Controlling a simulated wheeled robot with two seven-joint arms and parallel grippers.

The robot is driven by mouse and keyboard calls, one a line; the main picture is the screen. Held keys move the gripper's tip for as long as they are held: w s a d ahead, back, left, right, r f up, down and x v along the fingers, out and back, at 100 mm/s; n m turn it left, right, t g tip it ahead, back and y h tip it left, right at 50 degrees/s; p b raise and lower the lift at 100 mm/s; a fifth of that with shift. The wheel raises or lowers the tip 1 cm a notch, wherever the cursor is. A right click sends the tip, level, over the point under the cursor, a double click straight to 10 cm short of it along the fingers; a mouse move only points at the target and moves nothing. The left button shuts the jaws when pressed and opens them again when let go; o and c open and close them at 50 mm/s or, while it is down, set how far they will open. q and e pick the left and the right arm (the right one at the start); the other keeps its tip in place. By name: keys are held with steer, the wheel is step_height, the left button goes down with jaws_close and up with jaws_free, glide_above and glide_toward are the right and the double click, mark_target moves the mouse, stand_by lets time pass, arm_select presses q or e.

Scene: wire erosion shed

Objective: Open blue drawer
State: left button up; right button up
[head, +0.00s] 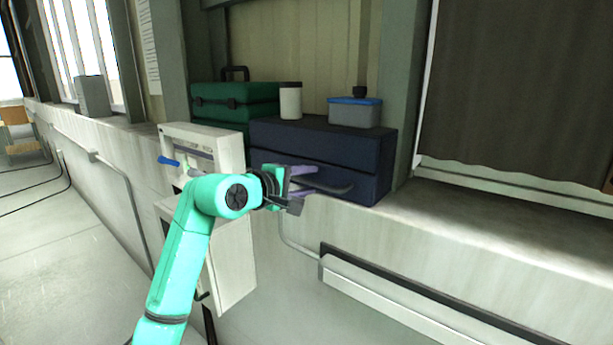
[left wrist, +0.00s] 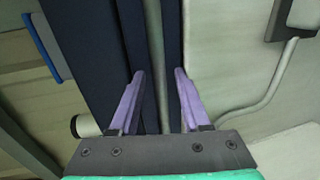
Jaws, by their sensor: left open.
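The dark blue drawer unit (head: 300,137) stands on the ledge. Its lower drawer front (head: 363,188) carries a long dark bar handle (head: 335,188). My left gripper (head: 308,187), with purple fingers, is at the drawer front, close to the handle's left part. In the left wrist view the handle (left wrist: 158,60) runs between the two open fingers (left wrist: 160,75), with the dark blue front behind it. I cannot tell whether a finger touches the handle. The drawer looks shut, though the gripper hides part of its front. My right gripper is not in view.
A white canister (head: 291,101) and a grey box with a blue lid (head: 354,112) stand on the unit. A green case (head: 232,104) is behind left. A white device (head: 205,145) stands left, near my arm. A rail (head: 420,300) runs below the ledge. The ledge at right is clear.

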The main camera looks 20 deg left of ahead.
arm_select(q)
jaws_close()
steer(key=shift+f, duration=0.1)
stand_by(1.2)
